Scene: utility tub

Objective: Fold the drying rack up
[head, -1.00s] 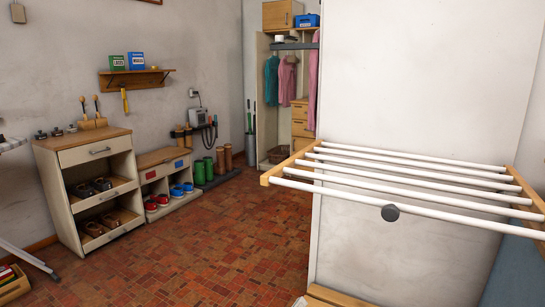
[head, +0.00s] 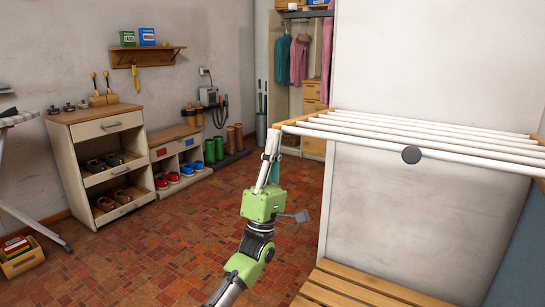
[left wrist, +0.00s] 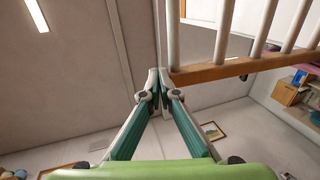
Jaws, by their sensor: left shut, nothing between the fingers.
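The drying rack (head: 440,139) stands out level from the white wall panel, with white bars between wooden side arms. A round dark grey knob (head: 411,154) sits on its front bar. My left gripper (head: 271,138) points up at the rack's left front corner. Its fingers are shut and empty. In the left wrist view its fingertips (left wrist: 158,76) meet close beside the end of the rack's wooden side arm (left wrist: 225,69), seen from below. I cannot tell whether they touch it. The rack's right end runs out of the head view. My right gripper is not in view.
A slatted wooden bench (head: 350,288) stands below the rack. A shoe cabinet (head: 100,165) and a low shoe shelf (head: 178,157) line the left wall. An ironing board (head: 15,120) stands at the far left. The tiled floor (head: 150,250) between is clear.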

